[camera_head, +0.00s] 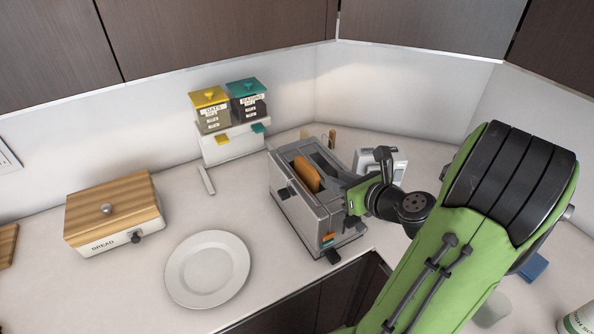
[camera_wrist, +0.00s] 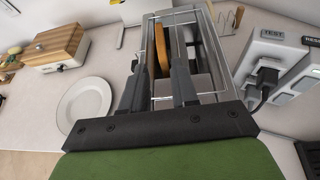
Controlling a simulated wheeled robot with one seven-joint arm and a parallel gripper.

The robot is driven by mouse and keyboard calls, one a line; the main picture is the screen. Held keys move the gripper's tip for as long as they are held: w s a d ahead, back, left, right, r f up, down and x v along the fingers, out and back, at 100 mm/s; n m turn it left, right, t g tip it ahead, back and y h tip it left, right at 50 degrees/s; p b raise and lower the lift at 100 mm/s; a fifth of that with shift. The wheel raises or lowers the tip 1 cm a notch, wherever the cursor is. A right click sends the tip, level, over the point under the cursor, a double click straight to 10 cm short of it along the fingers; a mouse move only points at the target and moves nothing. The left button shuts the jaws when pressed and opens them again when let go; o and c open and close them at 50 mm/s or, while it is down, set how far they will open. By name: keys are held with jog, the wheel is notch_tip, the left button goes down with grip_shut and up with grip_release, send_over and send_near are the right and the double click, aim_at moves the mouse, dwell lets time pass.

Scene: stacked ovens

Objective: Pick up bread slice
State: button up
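A brown bread slice (camera_head: 307,174) stands upright in the left slot of the metal toaster (camera_head: 296,208), its top sticking out above the slot. In the wrist view, the bread slice (camera_wrist: 163,52) shows between and beyond the fingertips. My gripper (camera_head: 336,170) is at the toaster's right side, near its top. In the wrist view, my gripper (camera_wrist: 160,68) has its two dark fingers spread apart, with nothing clearly held. The lower part of the slice is hidden inside the toaster.
A white plate (camera_head: 207,269) lies on the counter left of the toaster. A wooden-lidded bread box (camera_head: 114,212) is farther left. A dispenser with yellow and teal lids (camera_head: 230,118) stands behind. A white socket unit (camera_wrist: 280,62) with a black plug is close to the gripper's right.

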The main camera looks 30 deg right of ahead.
aim_at(307, 167)
jog(key=x, duration=1.4)
jog(key=shift+w+f, duration=0.25)
jog(key=shift+f, duration=0.1)
jog(key=shift+s+r, duration=0.1)
jog(key=shift+s, duration=0.1)
jog(key=shift+c, duration=0.5)
jog(key=c, duration=0.4)
